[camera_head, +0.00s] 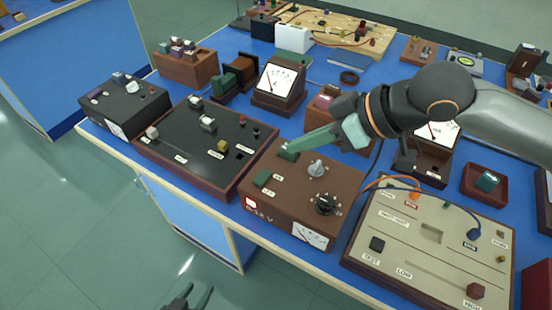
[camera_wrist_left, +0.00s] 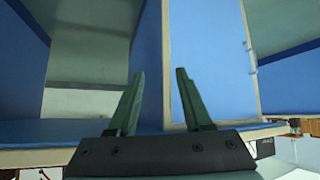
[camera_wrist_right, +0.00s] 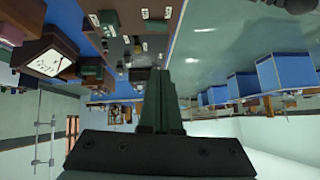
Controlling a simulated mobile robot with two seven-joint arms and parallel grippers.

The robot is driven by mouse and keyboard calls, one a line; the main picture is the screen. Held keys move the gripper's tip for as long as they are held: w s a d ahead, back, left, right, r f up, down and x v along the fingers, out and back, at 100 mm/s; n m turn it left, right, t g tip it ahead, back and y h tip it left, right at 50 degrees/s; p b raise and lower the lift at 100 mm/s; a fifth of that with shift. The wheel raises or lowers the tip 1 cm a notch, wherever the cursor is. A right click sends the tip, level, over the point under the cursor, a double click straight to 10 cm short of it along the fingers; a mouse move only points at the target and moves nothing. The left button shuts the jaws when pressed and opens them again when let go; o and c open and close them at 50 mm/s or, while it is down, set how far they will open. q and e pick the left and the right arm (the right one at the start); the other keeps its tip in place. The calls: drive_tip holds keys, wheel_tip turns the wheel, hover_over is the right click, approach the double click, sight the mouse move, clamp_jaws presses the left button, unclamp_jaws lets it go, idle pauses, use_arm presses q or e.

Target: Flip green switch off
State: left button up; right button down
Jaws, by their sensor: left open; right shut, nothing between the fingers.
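A brown control box (camera_head: 303,195) on the blue bench carries a green switch block (camera_head: 262,179) near its left edge, with small labels beside it. A second green block (camera_head: 288,153) lies further back on the box. My right gripper (camera_head: 291,147) is shut and empty, its tips over or at this second block; contact cannot be told. The tips partly hide that block. The shut fingers also show in the right wrist view (camera_wrist_right: 160,74). My left gripper (camera_head: 194,289) is open and empty, low in front of the bench; the left wrist view shows its spread fingers (camera_wrist_left: 158,72).
The brown box also has a silver knob (camera_head: 317,168), a black dial (camera_head: 326,204), a lit red lamp (camera_head: 251,203) and a meter (camera_head: 311,235). A black panel (camera_head: 190,150) stands left, a beige panel (camera_head: 425,250) right. Orange and blue cables run behind.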

drive_tip(key=b, duration=0.1)
hover_over(256, 178)
drive_tip(key=d, duration=0.2)
drive_tip(key=f, duration=0.7)
drive_tip(key=shift+s, duration=0.25)
drive_tip(key=f, duration=0.3)
drive_tip(key=shift+s+f+b, duration=0.1)
drive_tip(key=shift+s+b, duration=0.1)
drive_tip(key=shift+b, duration=0.1)
use_arm(q)
drive_tip(key=shift+w+d+f, duration=0.3)
drive_tip(key=shift+w+d, duration=0.2)
drive_tip(key=shift+w, duration=0.05)
use_arm(e)
drive_tip(key=shift+a+f, duration=0.1)
drive_tip(key=shift+f, duration=0.15)
use_arm(q)
drive_tip(key=shift+r, duration=0.15)
use_arm(e)
drive_tip(key=shift+s, duration=0.1)
drive_tip(key=shift+s+a+f, duration=0.1)
drive_tip(key=shift+s+f, duration=0.05)
drive_tip(key=shift+f, duration=0.1)
drive_tip(key=shift+f+h, duration=0.1)
drive_tip(key=shift+h, duration=0.2)
use_arm(q)
drive_tip(key=shift+s+a, duration=0.15)
drive_tip(key=shift+s, duration=0.15)
